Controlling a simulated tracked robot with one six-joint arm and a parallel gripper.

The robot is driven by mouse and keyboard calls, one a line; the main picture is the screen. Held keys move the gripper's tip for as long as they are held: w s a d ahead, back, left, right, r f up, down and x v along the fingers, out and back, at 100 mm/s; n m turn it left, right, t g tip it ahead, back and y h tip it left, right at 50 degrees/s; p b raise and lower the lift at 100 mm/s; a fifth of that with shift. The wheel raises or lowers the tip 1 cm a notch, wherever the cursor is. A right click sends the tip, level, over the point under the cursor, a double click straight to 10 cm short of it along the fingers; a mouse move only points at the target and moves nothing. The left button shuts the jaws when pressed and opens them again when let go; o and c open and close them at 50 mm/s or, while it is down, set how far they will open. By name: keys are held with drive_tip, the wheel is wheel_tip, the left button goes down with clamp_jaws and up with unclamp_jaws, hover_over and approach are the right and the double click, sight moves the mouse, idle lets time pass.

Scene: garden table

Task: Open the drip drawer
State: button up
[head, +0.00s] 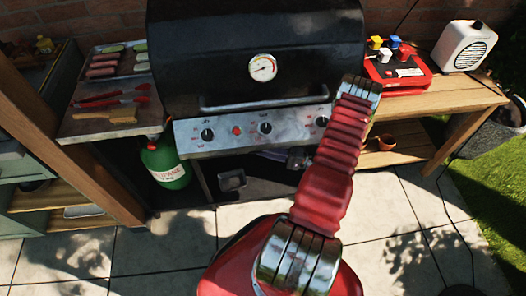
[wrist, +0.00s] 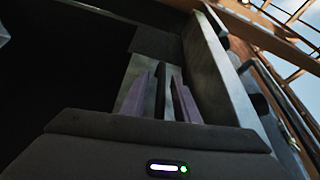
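A small dark metal tray with a pale rim, which looks like the drip drawer (head: 232,181), sits low under the grill's control panel in the head view. My gripper (head: 272,156) is under the panel, to the right of and slightly above that tray, partly hidden by my red arm. In the wrist view my two purple-grey fingers (wrist: 160,100) stand apart with a narrow gap between them. Grey metal shows just beyond them; I cannot tell whether they touch it. No drawer handle can be made out clearly.
The black grill (head: 255,50) with its knob panel (head: 235,131) hangs over my gripper. A green propane tank (head: 166,163) stands at the left. A wooden side table (head: 455,98) with a red tray (head: 398,73) is at the right. Paving in front is clear.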

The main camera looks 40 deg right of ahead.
drive_tip(key=shift+w+a, duration=0.1)
drive_tip(key=shift+w, duration=0.05)
drive_tip(key=shift+c, duration=0.7)
clamp_jaws()
drive_tip(key=shift+f, duration=0.1)
